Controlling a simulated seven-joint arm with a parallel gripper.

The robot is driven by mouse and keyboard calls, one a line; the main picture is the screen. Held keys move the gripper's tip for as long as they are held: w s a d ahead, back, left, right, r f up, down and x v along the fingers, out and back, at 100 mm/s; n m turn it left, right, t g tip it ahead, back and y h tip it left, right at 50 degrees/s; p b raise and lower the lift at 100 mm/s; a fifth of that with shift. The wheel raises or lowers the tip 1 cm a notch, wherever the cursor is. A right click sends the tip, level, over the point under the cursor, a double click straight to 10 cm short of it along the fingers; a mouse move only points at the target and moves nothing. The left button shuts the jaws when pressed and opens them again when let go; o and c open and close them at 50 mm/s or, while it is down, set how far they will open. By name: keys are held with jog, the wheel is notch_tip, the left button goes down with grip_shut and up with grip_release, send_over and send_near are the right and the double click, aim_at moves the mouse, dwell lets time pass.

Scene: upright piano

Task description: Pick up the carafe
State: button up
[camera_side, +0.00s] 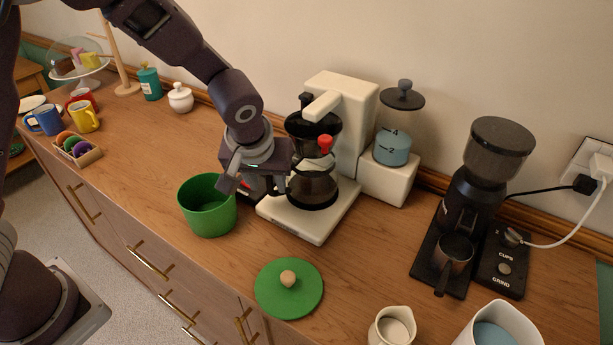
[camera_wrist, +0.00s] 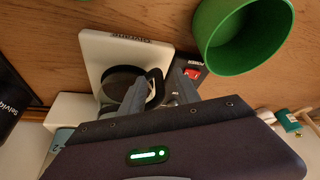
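The carafe (camera_side: 314,188) is a dark glass pot with a black handle. It sits on the base plate of the white coffee maker (camera_side: 345,110), under the black filter holder. The wrist view shows the carafe (camera_wrist: 118,82) from above, with its black handle (camera_wrist: 157,83) turned toward my gripper. My gripper (camera_side: 258,182) is at the left of the carafe, at handle height. In the wrist view my gripper (camera_wrist: 160,86) is open, with one finger on each side of the handle. Whether a finger touches it, I cannot tell.
A green canister (camera_side: 208,206) stands close left of my gripper, its green lid (camera_side: 288,288) in front. A small dark box with a red switch (camera_wrist: 192,72) lies beside the coffee maker. A grinder (camera_side: 470,210) stands right, a white jug (camera_side: 392,327) at the front.

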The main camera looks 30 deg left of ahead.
jog(key=x, duration=0.3)
grip_shut()
jog(key=shift+w, duration=0.1)
dwell(1.3)
